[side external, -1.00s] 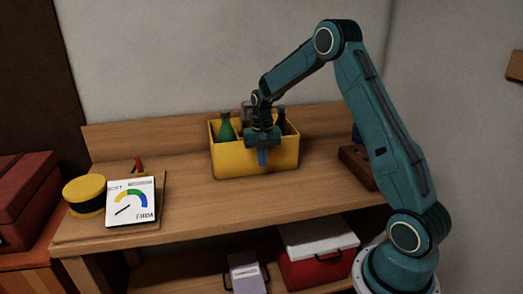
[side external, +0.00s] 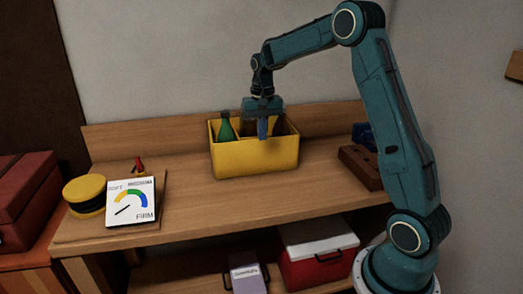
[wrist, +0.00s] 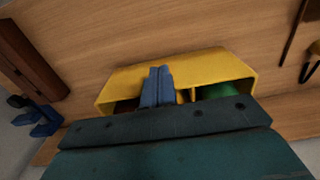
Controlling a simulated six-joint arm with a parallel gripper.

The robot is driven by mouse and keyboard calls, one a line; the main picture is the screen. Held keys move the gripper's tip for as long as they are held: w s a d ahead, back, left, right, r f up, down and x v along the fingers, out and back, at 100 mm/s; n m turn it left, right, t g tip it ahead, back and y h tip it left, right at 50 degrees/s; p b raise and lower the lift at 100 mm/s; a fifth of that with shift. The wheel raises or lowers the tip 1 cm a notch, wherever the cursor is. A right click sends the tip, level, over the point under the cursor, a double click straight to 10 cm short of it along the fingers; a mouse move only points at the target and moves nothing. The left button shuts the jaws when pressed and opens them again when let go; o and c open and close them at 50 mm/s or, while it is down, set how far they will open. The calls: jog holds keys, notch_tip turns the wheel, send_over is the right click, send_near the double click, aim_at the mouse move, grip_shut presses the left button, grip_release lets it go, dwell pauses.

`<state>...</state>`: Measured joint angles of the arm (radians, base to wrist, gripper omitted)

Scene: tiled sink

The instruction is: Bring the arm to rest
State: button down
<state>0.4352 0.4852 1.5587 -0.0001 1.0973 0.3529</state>
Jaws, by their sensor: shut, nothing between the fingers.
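My gripper (side external: 263,134) is in the side external view, with its fingers pointing down over the front part of the yellow caddy (side external: 255,158). Its blue fingers are together and hold nothing. In the wrist view the closed fingers (wrist: 160,75) show in front of the yellow caddy (wrist: 225,68). A green bottle (side external: 225,128) stands at the caddy's left end. A darker item in the caddy is partly hidden by my gripper.
The caddy stands on a wooden bench (side external: 190,200). A gauge card (side external: 131,202) and yellow-black round item (side external: 85,193) are at left. A brown wooden block (side external: 361,166) and blue object (side external: 363,135) are at right. The bench front is clear.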

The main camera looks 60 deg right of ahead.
jog(key=s+a+r+n+t, duration=0.3)
jog(key=s+a+r+n, duration=0.1)
jog(key=s+a+r, duration=0.8)
jog(key=s+a+f+n+t, duration=0.1)
jog(key=s+a+n, duration=0.1)
jog(key=s+a, duration=0.2)
jog(key=s+a+f+n+t, duration=0.1)
jog(key=s+a+f+n, duration=0.1)
jog(key=s, duration=0.8)
jog(key=shift+s+a+n+t, duration=0.3)
jog(key=shift+a+n, duration=0.2)
jog(key=shift+a, duration=0.8)
jog(key=shift+w, duration=0.1)
